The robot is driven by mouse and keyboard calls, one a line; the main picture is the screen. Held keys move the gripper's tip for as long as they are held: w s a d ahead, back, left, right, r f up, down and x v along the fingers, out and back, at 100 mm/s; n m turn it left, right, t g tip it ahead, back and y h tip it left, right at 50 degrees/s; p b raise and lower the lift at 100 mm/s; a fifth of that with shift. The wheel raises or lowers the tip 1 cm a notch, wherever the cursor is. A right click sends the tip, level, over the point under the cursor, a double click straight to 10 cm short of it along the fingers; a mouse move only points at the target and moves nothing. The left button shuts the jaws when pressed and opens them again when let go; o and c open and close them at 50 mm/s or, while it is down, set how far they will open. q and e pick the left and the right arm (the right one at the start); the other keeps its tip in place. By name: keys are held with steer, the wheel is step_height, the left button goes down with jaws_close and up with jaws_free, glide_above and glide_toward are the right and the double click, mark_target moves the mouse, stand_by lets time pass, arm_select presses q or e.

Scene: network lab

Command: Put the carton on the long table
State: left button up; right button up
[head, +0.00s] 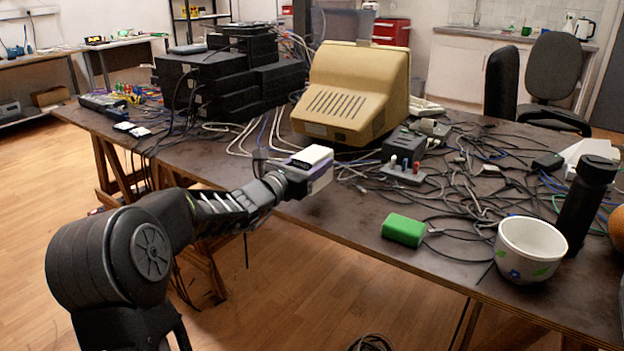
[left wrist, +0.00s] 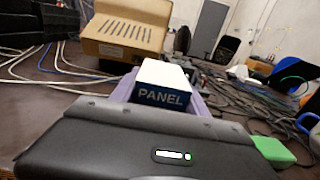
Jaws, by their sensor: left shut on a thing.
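The carton (head: 312,157) is a small box with a white top and a dark blue side. In the left wrist view the carton (left wrist: 162,86) shows the word PANEL on its near side. My left gripper (head: 308,178) is shut on the carton, with its light purple fingers on either side. It holds the carton at the near edge of the long table (head: 240,176). I cannot tell whether the carton touches the tabletop. My right gripper is not in view.
A beige monitor (head: 350,95) stands behind the carton, with black network boxes (head: 215,85) to its left. Tangled cables (head: 460,185) cover the right side. A green block (head: 403,230), a white bowl (head: 528,248) and a black bottle (head: 585,205) stand near the front edge. Bare tabletop shows left of the carton.

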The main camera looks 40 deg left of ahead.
arm_select(q)
step_height(320, 180, down, 4)
steer(key=shift+f+b, duration=0.15)
steer(key=shift+b, duration=0.35)
steer(key=shift+f, duration=0.15)
steer(key=o, duration=1.6)
steer(key=shift+r, duration=0.25)
steer(key=shift+s+f, duration=0.15)
steer(key=shift+s, duration=0.2)
steer(key=s+p, duration=0.1)
steer(key=s, duration=1)
steer(key=shift+s+d, duration=0.1)
steer(key=shift+s, duration=0.05)
